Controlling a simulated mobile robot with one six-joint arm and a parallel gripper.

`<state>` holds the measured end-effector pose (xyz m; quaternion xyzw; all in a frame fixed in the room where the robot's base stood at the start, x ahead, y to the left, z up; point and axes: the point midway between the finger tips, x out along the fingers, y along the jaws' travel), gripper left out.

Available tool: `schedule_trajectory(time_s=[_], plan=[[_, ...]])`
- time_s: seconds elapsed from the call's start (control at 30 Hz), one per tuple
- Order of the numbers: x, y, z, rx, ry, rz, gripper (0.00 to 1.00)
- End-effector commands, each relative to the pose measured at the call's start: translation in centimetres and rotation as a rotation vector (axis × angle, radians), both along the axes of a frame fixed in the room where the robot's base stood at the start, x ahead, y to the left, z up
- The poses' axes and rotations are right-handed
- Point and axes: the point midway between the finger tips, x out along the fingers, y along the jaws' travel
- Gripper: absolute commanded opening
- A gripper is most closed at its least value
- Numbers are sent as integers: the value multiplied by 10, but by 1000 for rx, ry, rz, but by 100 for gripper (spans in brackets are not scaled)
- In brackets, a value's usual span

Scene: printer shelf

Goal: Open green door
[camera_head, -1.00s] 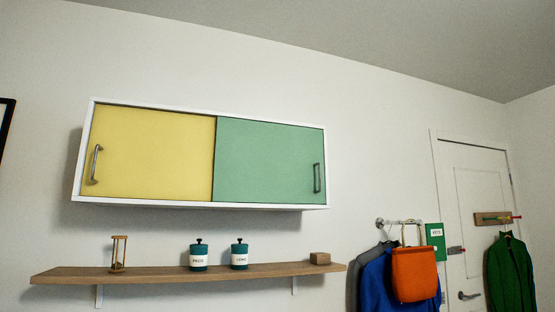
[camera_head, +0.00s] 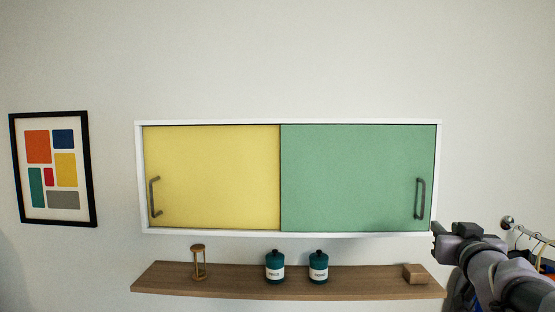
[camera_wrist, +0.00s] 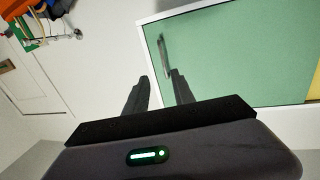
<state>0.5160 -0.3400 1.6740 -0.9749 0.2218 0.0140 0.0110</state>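The green door (camera_head: 350,178) is the right-hand sliding panel of a white-framed wall cabinet and is closed beside the yellow door (camera_head: 212,178). Its dark upright handle (camera_head: 420,198) is near its right edge. My gripper (camera_head: 437,232) is at the cabinet's lower right corner in the head view, just below and right of the handle. In the wrist view the two fingers of my gripper (camera_wrist: 158,82) are apart with nothing between them. The handle (camera_wrist: 164,55) shows just beyond the fingertips, and the green door (camera_wrist: 235,55) fills the upper right.
A wooden shelf (camera_head: 240,286) below the cabinet carries an hourglass (camera_head: 199,262), two teal canisters (camera_head: 275,266) (camera_head: 318,266) and a small wooden box (camera_head: 414,273). A framed picture (camera_head: 54,169) hangs at left. A coat rail (camera_head: 507,223) is at right.

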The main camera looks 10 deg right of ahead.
Motion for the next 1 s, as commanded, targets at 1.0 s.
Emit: schedule_trajectory(time_s=[1.0], plan=[[161, -81, 12, -24, -16, 14, 30]])
